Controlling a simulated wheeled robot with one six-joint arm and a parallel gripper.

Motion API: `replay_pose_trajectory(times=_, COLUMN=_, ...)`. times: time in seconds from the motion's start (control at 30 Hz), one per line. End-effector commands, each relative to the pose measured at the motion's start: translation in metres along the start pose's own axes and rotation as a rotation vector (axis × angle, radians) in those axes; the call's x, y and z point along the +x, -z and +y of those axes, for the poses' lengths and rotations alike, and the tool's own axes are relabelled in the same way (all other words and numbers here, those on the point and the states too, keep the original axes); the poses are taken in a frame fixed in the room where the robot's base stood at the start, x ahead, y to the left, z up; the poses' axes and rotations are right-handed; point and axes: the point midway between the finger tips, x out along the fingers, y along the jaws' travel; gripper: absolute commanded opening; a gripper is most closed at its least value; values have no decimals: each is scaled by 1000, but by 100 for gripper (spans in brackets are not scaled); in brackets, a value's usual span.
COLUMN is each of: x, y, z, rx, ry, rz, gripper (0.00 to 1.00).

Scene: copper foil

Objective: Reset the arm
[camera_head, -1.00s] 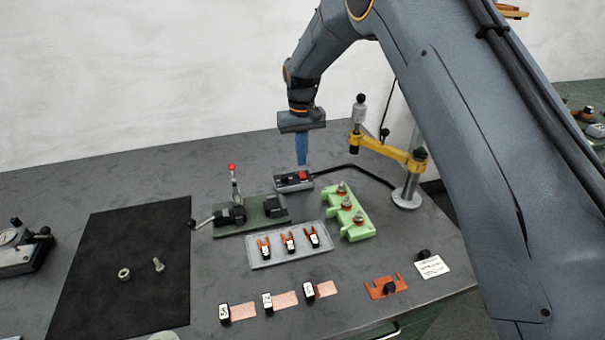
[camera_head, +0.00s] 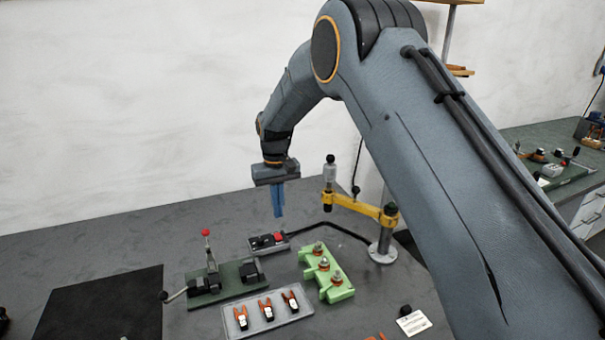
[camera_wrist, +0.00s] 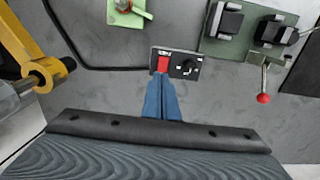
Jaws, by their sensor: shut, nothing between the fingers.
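My gripper (camera_head: 278,212) hangs from my grey arm with its blue fingers pointing down and pressed together, holding nothing. In the head view it is in the air above the back of the table, over the small black switch box (camera_head: 268,241) with a red button. In the wrist view my gripper (camera_wrist: 162,84) points toward that switch box (camera_wrist: 177,63), and its tips overlap the box's near edge in the picture. I see a gap between the tips and the box in the head view.
A yellow swing arm on a post (camera_head: 362,207) stands right of my gripper. A green fixture with a red-knobbed lever (camera_head: 225,279), a clear tray (camera_head: 290,315) with several orange-handled pieces and a light green block (camera_head: 327,274) stand in front. A black mat (camera_head: 100,305) lies left.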

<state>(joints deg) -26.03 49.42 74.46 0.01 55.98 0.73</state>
Motion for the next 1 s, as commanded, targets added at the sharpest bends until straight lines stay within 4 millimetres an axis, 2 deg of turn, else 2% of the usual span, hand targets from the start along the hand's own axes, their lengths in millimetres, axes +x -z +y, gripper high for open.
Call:
replay_pose_trajectory(times=0.17, x=-14, y=-40, z=48, rx=69, ry=0, rz=19, gripper=0)
replay_pose_trajectory(times=0.3, x=-24, y=-98, z=92, rx=141, ry=-2, rz=38, gripper=0)
replay_pose_trajectory(times=0.37, x=-26, y=-124, z=108, rx=173, ry=-3, rz=48, gripper=0)
replay_pose_trajectory(times=0.5, x=-30, y=-193, z=138, rx=247, ry=-8, rz=70, gripper=0)
replay_pose_trajectory(times=0.63, x=-27, y=-262, z=155, rx=315, ry=-13, rz=88, gripper=0)
replay_pose_trajectory(times=0.8, x=-17, y=-342, z=161, rx=390, ry=-21, rz=109, gripper=0)
replay_pose_trajectory(times=0.9, x=-12, y=-374, z=160, rx=420, ry=-24, rz=117, gripper=0)
replay_pose_trajectory(times=1.0, x=-8, y=-393, z=159, rx=436, ry=-26, rz=121, gripper=0)
